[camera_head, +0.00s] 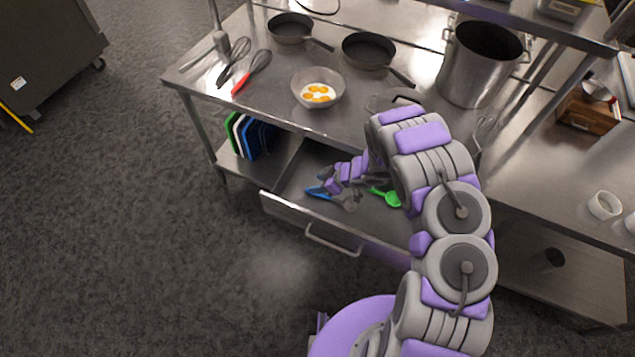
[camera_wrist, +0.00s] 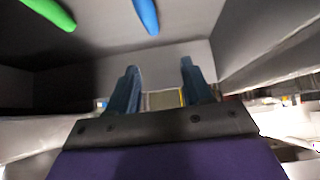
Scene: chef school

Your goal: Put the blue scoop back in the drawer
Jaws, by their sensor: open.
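The drawer (camera_head: 288,206) under the steel table is pulled open. The blue scoop (camera_head: 318,193) shows inside it near the front left, partly hidden by my gripper. Its blue handle also shows at the top of the wrist view (camera_wrist: 147,14). My gripper (camera_head: 329,182) is low over the drawer, close beside the blue scoop. In the wrist view my two fingers (camera_wrist: 160,84) stand apart with nothing between them. The blue handle lies beyond the fingertips, apart from them in the picture. I cannot tell the exact gap in height.
A green utensil (camera_head: 391,198) lies in the drawer to the right, and its green end shows in the wrist view (camera_wrist: 50,13). Pans (camera_head: 369,51), a bowl of eggs (camera_head: 318,90) and a large pot (camera_head: 482,62) stand on the tabletop above. The floor (camera_head: 150,220) at left is clear.

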